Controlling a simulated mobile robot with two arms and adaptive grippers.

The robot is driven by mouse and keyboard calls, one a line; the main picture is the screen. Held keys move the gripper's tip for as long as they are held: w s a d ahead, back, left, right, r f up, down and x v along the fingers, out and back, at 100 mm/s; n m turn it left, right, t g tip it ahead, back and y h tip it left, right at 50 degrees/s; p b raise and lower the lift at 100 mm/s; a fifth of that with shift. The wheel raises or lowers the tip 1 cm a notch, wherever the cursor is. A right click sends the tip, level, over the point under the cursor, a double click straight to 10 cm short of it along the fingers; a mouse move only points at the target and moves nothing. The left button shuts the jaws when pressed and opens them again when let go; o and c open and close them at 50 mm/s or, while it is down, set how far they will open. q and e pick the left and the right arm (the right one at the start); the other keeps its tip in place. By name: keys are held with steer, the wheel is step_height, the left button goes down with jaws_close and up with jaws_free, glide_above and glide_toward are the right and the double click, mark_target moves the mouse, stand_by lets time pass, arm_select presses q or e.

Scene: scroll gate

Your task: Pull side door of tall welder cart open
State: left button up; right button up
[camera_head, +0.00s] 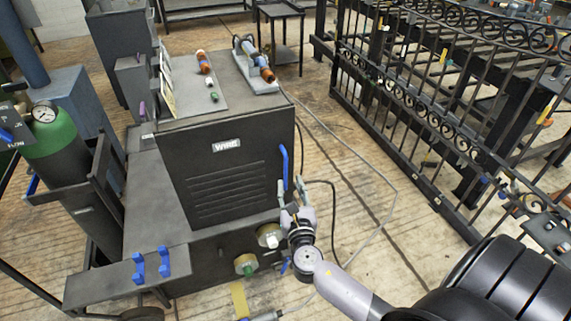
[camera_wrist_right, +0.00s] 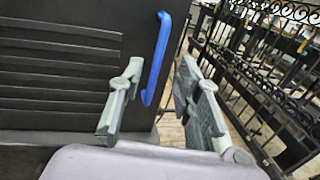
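The tall welder cart (camera_head: 140,210) is a dark grey cabinet on a wider base, left of centre in the head view. Its side door (camera_head: 215,180) is a dark panel with a "WIRE" label and louvre slots, and it appears shut. A blue vertical bar handle (camera_head: 284,166) is at the door's right edge. My right gripper (camera_head: 292,186) is open at the handle's lower end. In the right wrist view, the blue handle (camera_wrist_right: 156,60) shows between the two spread fingers of my right gripper (camera_wrist_right: 155,100), beyond their tips, and nothing is gripped. My left gripper is not in view.
A green gas cylinder (camera_head: 52,140) with a gauge stands at the cart's left. Bottles and a small tool lie on the cart's top. A black scroll gate (camera_head: 420,120) stands at right. A grey cable (camera_head: 350,190) crosses the wooden floor between cart and gate.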

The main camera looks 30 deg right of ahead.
mark_target(286, 167)
steer(key=x, duration=0.9)
steer(key=shift+w, duration=0.1)
steer(key=shift+c, duration=0.2)
jaws_close()
stand_by(0.4)
